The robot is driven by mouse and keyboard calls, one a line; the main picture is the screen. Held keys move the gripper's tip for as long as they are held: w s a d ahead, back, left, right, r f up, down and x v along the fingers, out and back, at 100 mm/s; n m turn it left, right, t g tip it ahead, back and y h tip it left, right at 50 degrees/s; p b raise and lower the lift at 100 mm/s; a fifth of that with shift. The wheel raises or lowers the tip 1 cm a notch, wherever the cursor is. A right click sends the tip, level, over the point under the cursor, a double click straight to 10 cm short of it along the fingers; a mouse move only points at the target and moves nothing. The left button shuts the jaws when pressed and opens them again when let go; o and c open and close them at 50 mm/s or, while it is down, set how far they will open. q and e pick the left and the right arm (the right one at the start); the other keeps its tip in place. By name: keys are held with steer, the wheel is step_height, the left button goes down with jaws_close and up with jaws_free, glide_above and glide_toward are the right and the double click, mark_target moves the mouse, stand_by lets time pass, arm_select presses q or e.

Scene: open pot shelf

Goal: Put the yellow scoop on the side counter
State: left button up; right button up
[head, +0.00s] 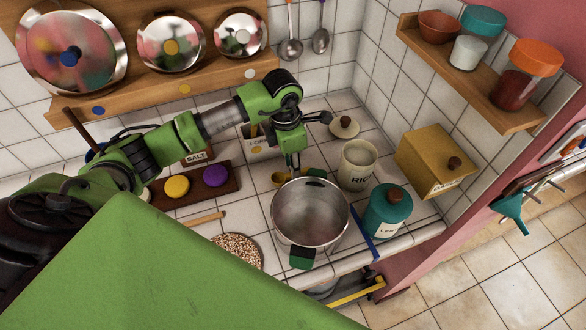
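The yellow scoop (279,179) lies on the white tiled counter (254,200), just behind the steel pot (310,221). Only a small part shows, partly hidden by the gripper and pot. My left gripper (293,167) reaches in from the left and points down right at the scoop, behind the pot's rim. Its fingers look close together; whether they touch or grip the scoop is unclear. My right gripper is not in view. I cannot tell which surface is the side counter.
A RICE jar (358,166), a teal jar (387,212) and a yellow box (436,161) stand to the right. A dark tray (195,190) with yellow and purple discs lies left. A cork trivet (237,250) lies in front. Beige tiles (460,280) show lower right.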

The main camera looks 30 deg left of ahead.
mark_target(289, 174)
arm_select(q)
step_height(289, 174, up, 10)
steer(key=b, duration=0.3)
steer(key=shift+s+a, duration=0.25)
steer(key=shift+s, duration=0.15)
